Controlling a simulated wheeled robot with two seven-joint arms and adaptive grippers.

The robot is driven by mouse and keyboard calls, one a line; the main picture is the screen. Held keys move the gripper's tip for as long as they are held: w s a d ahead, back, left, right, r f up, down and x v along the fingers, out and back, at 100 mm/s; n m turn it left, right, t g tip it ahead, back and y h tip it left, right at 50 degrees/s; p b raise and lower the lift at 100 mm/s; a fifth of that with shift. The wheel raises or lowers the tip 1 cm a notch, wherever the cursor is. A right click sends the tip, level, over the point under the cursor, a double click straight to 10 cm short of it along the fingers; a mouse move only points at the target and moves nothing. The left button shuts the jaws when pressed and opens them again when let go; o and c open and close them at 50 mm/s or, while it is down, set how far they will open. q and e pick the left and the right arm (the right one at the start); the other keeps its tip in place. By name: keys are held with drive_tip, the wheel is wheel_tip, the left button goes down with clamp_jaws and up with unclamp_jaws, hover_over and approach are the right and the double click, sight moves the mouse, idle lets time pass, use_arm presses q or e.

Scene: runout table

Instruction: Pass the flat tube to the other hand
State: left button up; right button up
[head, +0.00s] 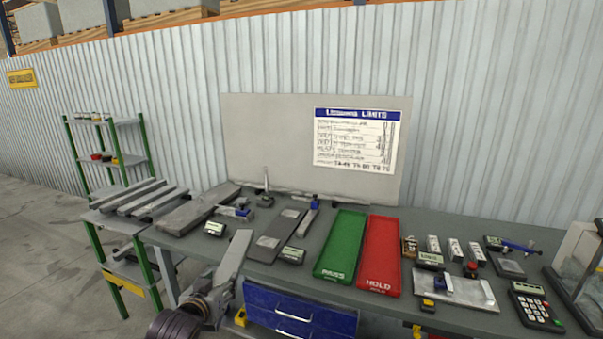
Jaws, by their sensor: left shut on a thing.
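A flat grey tube (234,257) stands up at a slant in front of the table's near left edge. My left gripper (216,288) is shut on its lower end, at the bottom of the head view. The tube's upper end is free and leans to the right, in front of the table edge and near the small displays. The part of the tube between the fingers is hidden. My right gripper is not in view.
The grey table (325,292) holds a green tray (341,246), a red tray (379,256), a dark flat plate (274,238) and several gauges. Blue drawers (298,312) sit below its front edge. A green-framed rack (95,250) with grey bars stands at left.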

use_arm(q)
drive_tip(key=s+f, duration=0.9)
drive_tip(key=f, duration=0.5)
drive_tip(key=shift+n+y, duration=0.3)
drive_tip(key=shift+y, duration=0.1)
drive_tip(key=shift+d, duration=0.15)
drive_tip(key=w+d+r+m+g+h, duration=0.1)
drive_tip(key=d+r+m+h, duration=0.3)
drive_tip(key=d+r, duration=0.5)
drive_tip(key=w+d+r+m+g+h, duration=0.2)
drive_tip(key=d+r+m+h, duration=0.2)
drive_tip(key=d+r, duration=0.5)
drive_tip(key=shift+w+r+h, duration=0.3)
drive_tip(key=shift+r+h, duration=0.1)
drive_tip(key=shift+r, duration=1.3)
drive_tip(key=shift+d, duration=0.1)
